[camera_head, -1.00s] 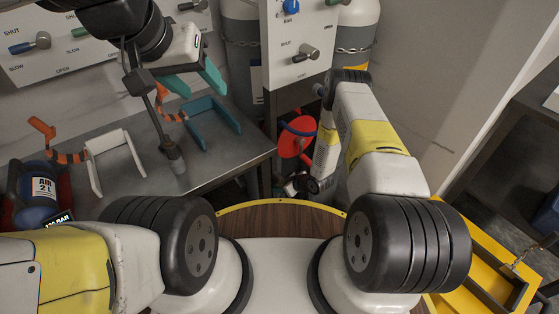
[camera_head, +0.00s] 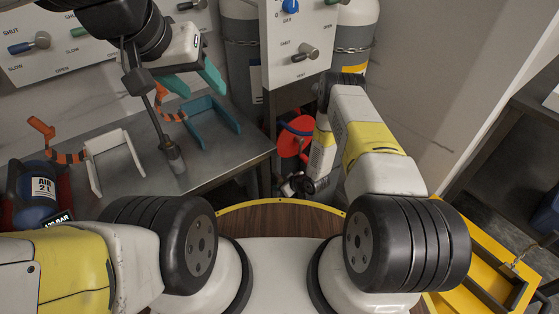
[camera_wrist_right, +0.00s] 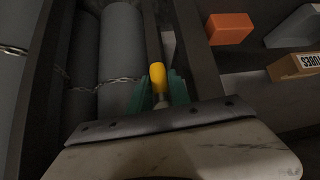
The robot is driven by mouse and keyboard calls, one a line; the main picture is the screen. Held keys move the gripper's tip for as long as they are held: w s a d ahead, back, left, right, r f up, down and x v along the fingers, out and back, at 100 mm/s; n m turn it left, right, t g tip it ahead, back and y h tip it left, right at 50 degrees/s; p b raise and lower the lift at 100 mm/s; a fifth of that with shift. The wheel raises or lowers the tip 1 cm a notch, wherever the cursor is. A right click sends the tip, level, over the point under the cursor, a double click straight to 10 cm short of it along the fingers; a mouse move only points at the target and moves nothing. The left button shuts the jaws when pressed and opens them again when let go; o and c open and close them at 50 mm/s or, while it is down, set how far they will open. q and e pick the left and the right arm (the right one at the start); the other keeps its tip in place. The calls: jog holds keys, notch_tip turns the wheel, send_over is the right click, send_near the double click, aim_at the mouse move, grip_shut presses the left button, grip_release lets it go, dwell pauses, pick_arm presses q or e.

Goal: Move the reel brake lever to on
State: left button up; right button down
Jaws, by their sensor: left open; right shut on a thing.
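The lever with a yellow grip (camera_wrist_right: 158,74) stands up between the teal fingers of my right gripper (camera_wrist_right: 161,92) in the right wrist view. The right gripper is shut on it. Its lower part is hidden by the fingers. Whether this is the reel brake lever cannot be read from a label. In the head view a red reel (camera_head: 293,142) is partly covered by my right forearm, and the right fingers and the lever do not show clearly. My left gripper (camera_head: 193,82) is open and empty above the grey bench, its teal fingers apart.
Chained grey cylinders (camera_wrist_right: 121,55) stand beside the lever. An orange block (camera_wrist_right: 229,28) and a labelled box (camera_wrist_right: 296,65) lie to the right. The grey bench (camera_head: 215,160) carries a white cradle (camera_head: 106,157) and a teal cradle (camera_head: 213,122). A valve panel (camera_head: 298,45) stands behind.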

jog(key=shift+w+r, duration=0.1)
jog(key=t+h, duration=0.1)
jog(key=n+t+h, duration=0.1)
jog(key=w+d+n+h, duration=0.1)
jog(key=shift+r+t+h, duration=0.25)
jog(key=shift+t+h, duration=0.05)
jog(key=shift+t, duration=0.1)
jog(key=shift+w+d+r+n+t+h, duration=0.2)
jog(key=shift+r+n+t+h, duration=0.05)
jog(key=shift+n+t+h, duration=0.3)
jog(key=shift+w+d+r+n+t+h, duration=0.15)
jog(key=shift+d+r+n+t+h, duration=0.05)
jog(key=shift+n+t+h, duration=0.3)
jog(key=shift+w+r, duration=0.1)
jog(key=c, duration=1.2)
grip_release()
jog(key=shift+s+d, duration=0.1)
jog(key=shift+s, duration=0.1)
